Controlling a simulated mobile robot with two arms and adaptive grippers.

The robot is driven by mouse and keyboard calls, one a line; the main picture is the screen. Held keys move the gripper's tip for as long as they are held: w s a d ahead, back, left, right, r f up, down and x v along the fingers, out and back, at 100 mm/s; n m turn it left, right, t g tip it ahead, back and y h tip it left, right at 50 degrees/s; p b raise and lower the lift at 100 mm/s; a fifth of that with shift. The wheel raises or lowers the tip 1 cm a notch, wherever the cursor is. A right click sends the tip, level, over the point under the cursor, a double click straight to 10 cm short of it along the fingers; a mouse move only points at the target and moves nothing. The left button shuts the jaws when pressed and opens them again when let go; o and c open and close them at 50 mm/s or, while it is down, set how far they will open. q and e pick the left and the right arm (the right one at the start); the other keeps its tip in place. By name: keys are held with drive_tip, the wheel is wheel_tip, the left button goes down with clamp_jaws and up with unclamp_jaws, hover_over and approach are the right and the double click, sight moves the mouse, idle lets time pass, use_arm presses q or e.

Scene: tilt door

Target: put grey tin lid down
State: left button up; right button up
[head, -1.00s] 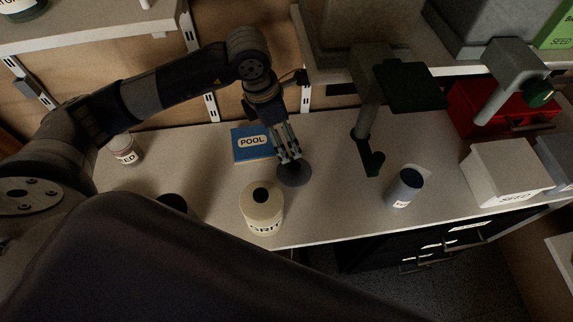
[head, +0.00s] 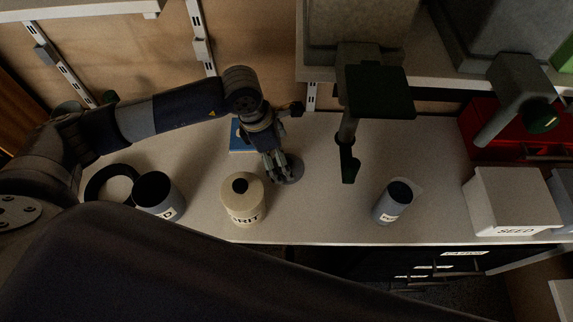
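The grey tin lid (head: 292,174) is a dark grey disc at the middle of the worktop in the head view. My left gripper (head: 281,168) points down over it, and its fingers cover the lid's left and middle part. The fingertips are at the lid, but I cannot tell whether they are closed on it or whether the lid rests fully on the surface. An open grey tin (head: 168,205) with a dark inside stands to the left, its label partly hidden. My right gripper is not in view.
A cream GRIT tin (head: 241,205) stands close left of the lid. A grey-blue tin (head: 391,208) and a white SEED box (head: 512,203) are at right.

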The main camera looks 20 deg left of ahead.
use_arm(q)
drive_tip(key=x, duration=0.3)
drive_tip(key=shift+w+f+p, duration=0.15)
drive_tip(key=shift+f+p, duration=0.2)
drive_tip(key=shift+f, duration=0.05)
drive_tip(key=shift+d+f, duration=0.1)
drive_tip(key=shift+f, duration=0.2)
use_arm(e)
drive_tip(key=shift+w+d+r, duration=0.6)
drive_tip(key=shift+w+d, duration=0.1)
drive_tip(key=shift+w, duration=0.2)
use_arm(q)
drive_tip(key=shift+c, duration=0.4)
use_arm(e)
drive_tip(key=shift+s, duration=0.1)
